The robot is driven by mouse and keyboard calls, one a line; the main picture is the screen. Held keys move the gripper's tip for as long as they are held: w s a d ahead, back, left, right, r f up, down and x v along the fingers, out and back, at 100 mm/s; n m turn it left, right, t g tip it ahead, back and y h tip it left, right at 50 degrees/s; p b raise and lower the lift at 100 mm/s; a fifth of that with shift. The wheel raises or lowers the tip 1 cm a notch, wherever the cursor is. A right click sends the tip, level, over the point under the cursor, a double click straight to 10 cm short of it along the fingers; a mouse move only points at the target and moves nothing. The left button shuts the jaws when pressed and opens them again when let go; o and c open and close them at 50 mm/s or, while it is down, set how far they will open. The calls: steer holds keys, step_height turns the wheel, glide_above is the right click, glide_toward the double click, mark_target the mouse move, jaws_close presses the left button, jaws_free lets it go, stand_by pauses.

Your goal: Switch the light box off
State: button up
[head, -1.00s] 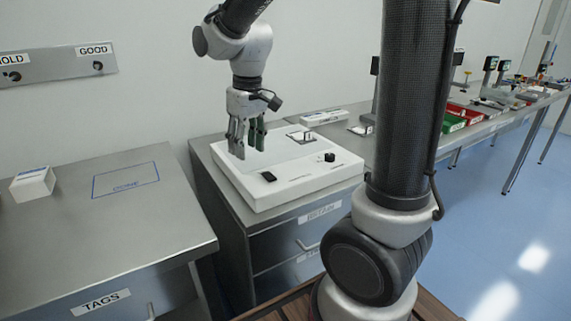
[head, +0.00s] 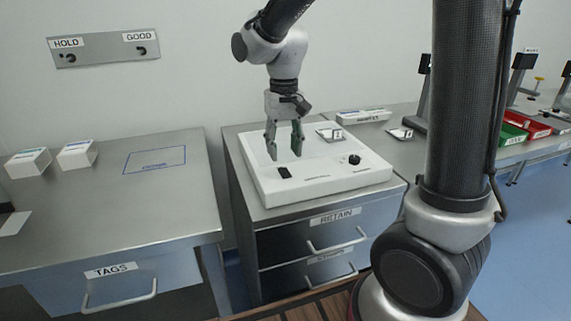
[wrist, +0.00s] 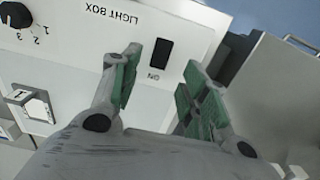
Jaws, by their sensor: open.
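The light box (head: 322,182) is a white, low box on the cabinet top, with a black rocker switch (head: 284,172) at its front left and a black knob (head: 354,159) at its front right. In the wrist view the switch (wrist: 160,54) is beside the label "ON", and the panel reads "LIGHT BOX". My gripper (head: 284,150) is open and empty, pointing down over the left part of the box. In the wrist view its green-padded fingertips (wrist: 161,72) stand apart, with the switch between and beyond them. I cannot tell which way the rocker is pressed.
A metal bench (head: 105,215) with a blue outlined area and white boxes (head: 77,154) stands to the left, past a gap. A small square piece (head: 331,134) lies on the light box's back. Red and green bins (head: 528,124) are at the far right.

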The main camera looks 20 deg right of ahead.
mark_target(284, 171)
step_height(284, 171, down, 5)
steer(key=shift+f, duration=0.2)
steer(key=shift+c, duration=0.2)
